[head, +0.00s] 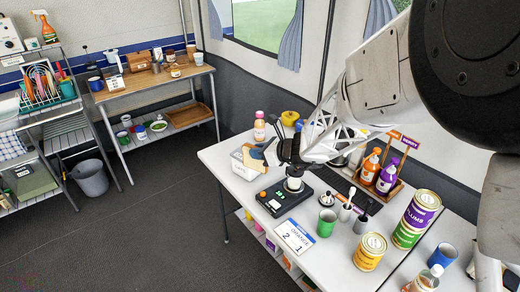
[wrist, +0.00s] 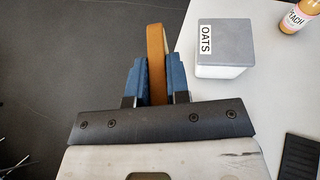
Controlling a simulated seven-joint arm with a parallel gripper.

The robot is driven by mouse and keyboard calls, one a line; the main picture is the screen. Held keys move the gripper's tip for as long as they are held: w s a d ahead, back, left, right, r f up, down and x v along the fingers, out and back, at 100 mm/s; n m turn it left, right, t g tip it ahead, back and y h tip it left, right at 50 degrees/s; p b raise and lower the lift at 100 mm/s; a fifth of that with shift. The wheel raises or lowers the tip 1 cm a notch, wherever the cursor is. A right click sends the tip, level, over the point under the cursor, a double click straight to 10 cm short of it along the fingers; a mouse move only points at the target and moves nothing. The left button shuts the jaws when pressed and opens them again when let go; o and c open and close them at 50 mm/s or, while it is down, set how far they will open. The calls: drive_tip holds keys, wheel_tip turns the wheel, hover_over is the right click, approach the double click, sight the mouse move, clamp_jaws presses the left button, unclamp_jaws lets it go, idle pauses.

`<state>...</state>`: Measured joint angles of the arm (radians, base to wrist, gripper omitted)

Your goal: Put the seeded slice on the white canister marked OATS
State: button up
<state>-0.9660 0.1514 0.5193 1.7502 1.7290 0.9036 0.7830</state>
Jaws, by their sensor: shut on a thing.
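My gripper (wrist: 156,82) is shut on the seeded slice (wrist: 156,50), its blue fingers on both faces. The slice is seen edge-on with a brown crust and sticks out past the fingertips; its seeds cannot be made out. In the head view the slice (head: 253,158) shows tan, with my gripper (head: 270,145) behind it. The white canister (wrist: 222,71), with a grey top and an OATS label, stands just right of the slice in the wrist view, apart from it. In the head view the canister (head: 239,160) is partly hidden by the slice.
A peach bottle (wrist: 297,17) stands beyond the canister. A black scale (head: 283,198) stands near the table's front edge, with a price card (head: 295,236) beside it. Cups, tins (head: 370,251) and a rack of bottles (head: 378,178) fill the right side. Dark floor lies left of the table.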

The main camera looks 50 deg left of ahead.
idle(0.3)
drive_tip(key=w+a, duration=0.3)
drive_tip(key=a, duration=0.4)
drive_tip(key=w+a+f, duration=0.1)
drive_tip(key=w+a, duration=0.3)
drive_tip(key=a, duration=0.3)
drive_tip(key=shift+a+f, duration=0.2)
drive_tip(key=shift+f, duration=0.05)
drive_tip(key=shift+f, duration=1.75)
drive_tip(key=shift+f, duration=0.1)
drive_tip(key=o, duration=0.7)
